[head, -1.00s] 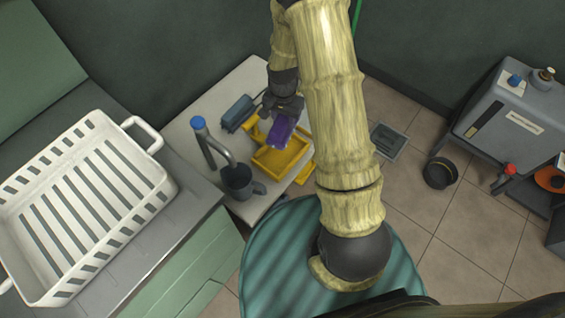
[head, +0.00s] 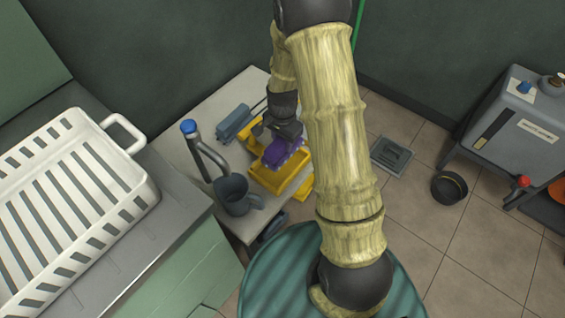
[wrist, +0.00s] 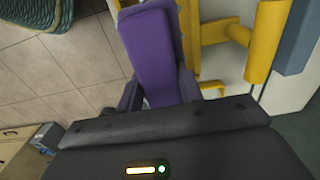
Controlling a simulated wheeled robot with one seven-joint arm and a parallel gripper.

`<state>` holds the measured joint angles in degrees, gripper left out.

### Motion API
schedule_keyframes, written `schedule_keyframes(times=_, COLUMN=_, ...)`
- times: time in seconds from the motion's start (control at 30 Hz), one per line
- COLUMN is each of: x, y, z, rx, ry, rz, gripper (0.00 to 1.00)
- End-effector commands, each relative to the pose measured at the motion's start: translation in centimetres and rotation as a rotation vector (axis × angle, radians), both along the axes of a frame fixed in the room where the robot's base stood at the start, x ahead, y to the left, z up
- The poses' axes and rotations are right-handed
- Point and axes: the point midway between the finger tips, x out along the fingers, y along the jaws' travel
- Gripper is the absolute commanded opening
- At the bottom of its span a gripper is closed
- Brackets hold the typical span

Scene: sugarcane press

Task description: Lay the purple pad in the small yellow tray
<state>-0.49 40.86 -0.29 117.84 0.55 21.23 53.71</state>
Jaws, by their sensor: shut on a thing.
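The purple pad (head: 284,152) is held in my gripper (head: 288,138), just over the small yellow tray (head: 276,184) in the head view. In the wrist view the pad (wrist: 153,45) sticks out forward between the two fingers of my gripper (wrist: 157,92), which are shut on it. Part of the yellow frame (wrist: 262,40) shows right of the pad in the wrist view. The pad covers the back part of the tray in the head view. I cannot tell whether the pad touches the tray.
A grey-blue block (head: 235,122) lies behind. A white slatted crate (head: 150,196) is at left. A grey machine (head: 520,120) and black pot (head: 449,188) are at right.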

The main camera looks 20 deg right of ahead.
Motion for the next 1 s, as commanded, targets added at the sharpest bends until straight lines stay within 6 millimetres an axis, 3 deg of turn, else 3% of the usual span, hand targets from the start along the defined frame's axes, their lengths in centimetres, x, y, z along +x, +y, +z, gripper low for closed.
schedule_keyframes(times=0.1, x=-0.1, y=0.0, z=-2.8, rx=0.0, ry=0.004, rz=-0.001, gripper=0.18)
schedule_keyframes(times=0.23, x=0.0, y=0.0, z=-4.7, rx=0.0, ry=0.002, rz=-0.001, gripper=0.18)
schedule_keyframes(times=0.6, x=0.0, y=0.0, z=-5.0, rx=0.0, ry=0.001, rz=0.0, gripper=0.18)
schedule_keyframes(times=0.87, x=-0.1, y=0.0, z=-8.4, rx=0.0, ry=0.004, rz=0.0, gripper=0.18)
schedule_keyframes(times=1.0, x=0.0, y=0.0, z=-8.8, rx=0.001, ry=0.001, rz=0.0, gripper=0.18)
